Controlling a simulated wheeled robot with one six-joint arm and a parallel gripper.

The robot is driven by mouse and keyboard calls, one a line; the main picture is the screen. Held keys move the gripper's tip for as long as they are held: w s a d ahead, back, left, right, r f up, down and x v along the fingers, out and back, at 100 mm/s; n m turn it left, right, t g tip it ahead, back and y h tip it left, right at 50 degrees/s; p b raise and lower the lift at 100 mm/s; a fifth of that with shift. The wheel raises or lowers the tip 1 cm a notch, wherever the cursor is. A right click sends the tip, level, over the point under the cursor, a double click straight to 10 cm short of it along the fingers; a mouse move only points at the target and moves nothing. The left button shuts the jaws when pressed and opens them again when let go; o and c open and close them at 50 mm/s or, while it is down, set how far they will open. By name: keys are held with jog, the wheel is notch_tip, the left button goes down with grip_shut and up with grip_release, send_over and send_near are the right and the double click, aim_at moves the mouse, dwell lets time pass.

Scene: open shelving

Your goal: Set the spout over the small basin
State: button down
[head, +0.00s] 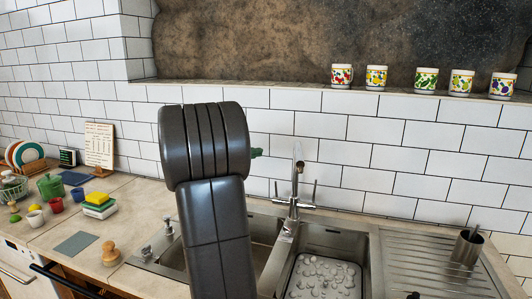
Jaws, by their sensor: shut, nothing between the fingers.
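The chrome tap stands behind the divider of a steel sink, with a lever on each side. Its tall spout (298,156) is seen nearly end-on, its tip facing roughly toward me. The left basin (174,257) is partly hidden by my arm. The right basin (318,238) looks narrower and holds pale, rounded, bubble-like stuff in its bottom. My dark arm rises in front of the left basin. My gripper (257,153) is mostly hidden behind the arm; only a small dark green tip shows, left of the spout and apart from it in the picture.
A ribbed drainboard with a steel cup (467,246) lies right of the sink. Several patterned mugs (376,77) stand on the ledge above. A soap pump (168,227), wooden brush (110,254), sponges (99,202) and dishes are on the left counter.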

jog(key=w+d+f+p, duration=0.2)
jog(key=w+d+p, duration=0.1)
jog(key=d, duration=0.7)
jog(key=shift+w+d+p, duration=0.25)
jog(key=shift+w+p, duration=0.05)
jog(key=shift+w, duration=0.35)
jog(key=shift+d+f+b, duration=0.1)
jog(key=shift+b, duration=0.4)
